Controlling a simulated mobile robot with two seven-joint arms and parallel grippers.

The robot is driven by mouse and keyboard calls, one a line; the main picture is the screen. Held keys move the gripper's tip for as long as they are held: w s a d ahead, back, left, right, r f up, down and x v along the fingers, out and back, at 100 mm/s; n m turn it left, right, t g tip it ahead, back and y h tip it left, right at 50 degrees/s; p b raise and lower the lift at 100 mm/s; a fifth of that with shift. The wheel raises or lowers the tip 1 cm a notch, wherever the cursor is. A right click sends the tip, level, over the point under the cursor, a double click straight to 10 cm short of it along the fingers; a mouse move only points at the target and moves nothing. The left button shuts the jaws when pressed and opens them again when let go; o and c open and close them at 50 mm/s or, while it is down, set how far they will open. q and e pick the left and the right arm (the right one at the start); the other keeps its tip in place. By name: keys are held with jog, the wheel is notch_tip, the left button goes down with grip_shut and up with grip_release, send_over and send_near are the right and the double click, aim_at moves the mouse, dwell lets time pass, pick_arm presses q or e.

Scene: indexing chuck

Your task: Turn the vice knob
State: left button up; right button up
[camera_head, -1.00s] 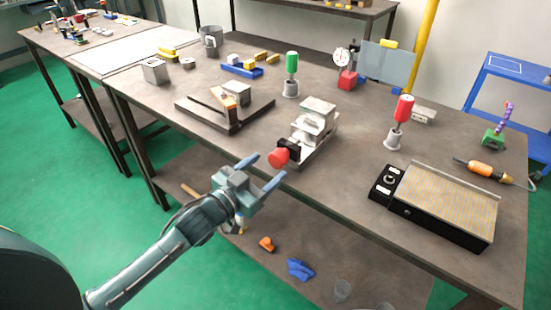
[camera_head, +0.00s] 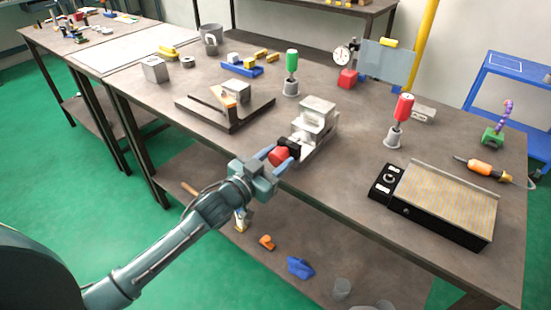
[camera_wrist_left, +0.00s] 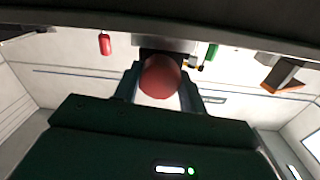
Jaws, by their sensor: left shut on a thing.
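The vice (camera_head: 314,122) is a grey metal block stack on the workbench, near its front edge. Its red round knob (camera_head: 279,156) sits at the front end on a black collar (camera_head: 289,146). My left gripper (camera_head: 274,158) has its two blue-grey fingers on either side of the knob and is shut on it. In the left wrist view the red knob (camera_wrist_left: 160,77) sits between the fingertips, which partly cover its sides. My right gripper is not in view.
A black-sided plate with a striped top (camera_head: 447,200) lies to the right. A red-handled tool in a grey holder (camera_head: 399,120) and a green-handled one (camera_head: 291,72) stand behind. A dark angled fixture (camera_head: 225,113) lies left of the vice.

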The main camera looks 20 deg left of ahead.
pick_arm(q)
jog(key=c, duration=0.3)
jog(key=shift+r+m+p, duration=0.15)
jog(key=shift+m+p, duration=0.35)
jog(key=shift+m, duration=0.2)
jog(key=shift+c, duration=0.2)
jog(key=m, duration=0.3)
jog(key=shift+p, duration=0.35)
jog(key=o, duration=1)
jog(key=shift+s+f, duration=0.1)
jog(key=shift+f, duration=0.1)
jog(key=b+v, duration=0.1)
jog(key=v, duration=1.2)
jog(key=shift+r, duration=0.1)
